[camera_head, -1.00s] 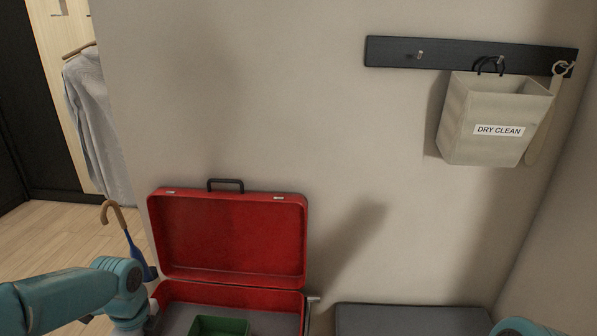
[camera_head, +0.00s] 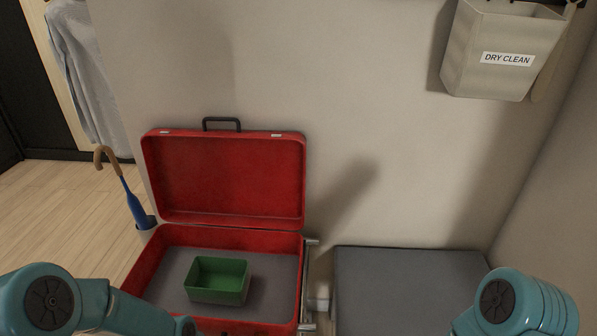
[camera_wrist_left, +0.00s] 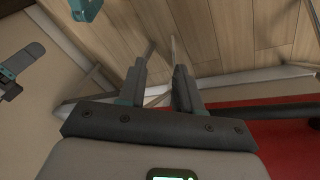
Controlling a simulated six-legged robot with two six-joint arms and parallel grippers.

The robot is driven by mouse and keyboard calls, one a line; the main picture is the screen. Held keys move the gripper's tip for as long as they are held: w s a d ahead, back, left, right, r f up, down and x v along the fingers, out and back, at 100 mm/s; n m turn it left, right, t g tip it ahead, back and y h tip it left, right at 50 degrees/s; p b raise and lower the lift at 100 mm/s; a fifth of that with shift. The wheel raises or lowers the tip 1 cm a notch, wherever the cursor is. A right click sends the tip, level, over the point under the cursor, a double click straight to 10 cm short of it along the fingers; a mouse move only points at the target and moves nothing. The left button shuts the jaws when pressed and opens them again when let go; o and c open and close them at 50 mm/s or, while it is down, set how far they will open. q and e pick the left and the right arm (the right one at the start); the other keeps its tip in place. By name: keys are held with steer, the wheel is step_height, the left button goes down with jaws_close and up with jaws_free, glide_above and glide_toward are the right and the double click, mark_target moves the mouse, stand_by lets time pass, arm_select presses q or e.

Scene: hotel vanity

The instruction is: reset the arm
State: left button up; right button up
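My left arm (camera_head: 60,303) comes in at the lower left of the head view, in front of the open red suitcase (camera_head: 228,180). Its gripper is not visible there. In the left wrist view my left gripper (camera_wrist_left: 161,44) has its two fingers apart, with nothing between them but floor behind; red shows to the right of it. My right arm (camera_head: 518,306) is at the lower right of the head view, and its gripper is out of sight. A green open box (camera_head: 219,281) sits inside the suitcase's base and looks empty.
A grey-topped bench (camera_head: 410,285) stands right of the suitcase with its top clear. A blue umbrella (camera_head: 135,208) stands in a holder at left. A dry-clean bag (camera_head: 500,50) hangs on the wall at upper right; a shirt (camera_head: 85,65) hangs at upper left.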

arm_select(q)
steer(key=s+d+f+n+b, duration=0.4)
steer(key=s+d+f+n, duration=0.1)
steer(key=s+f+n, duration=0.7)
arm_select(e)
step_height(320, 180, down, 5)
arm_select(q)
step_height(320, 180, up, 22)
steer(key=m+p, duration=0.1)
steer(key=p, duration=2)
steer(key=shift+r+m+h, duration=0.15)
steer(key=shift+m+h, duration=0.15)
steer(key=shift+m, duration=0.1)
arm_select(e)
step_height(320, 180, up, 22)
steer(key=shift+f, duration=0.25)
arm_select(q)
steer(key=shift+c, duration=1)
arm_select(e)
steer(key=c, duration=0.4)
arm_select(q)
steer(key=shift+d, duration=0.1)
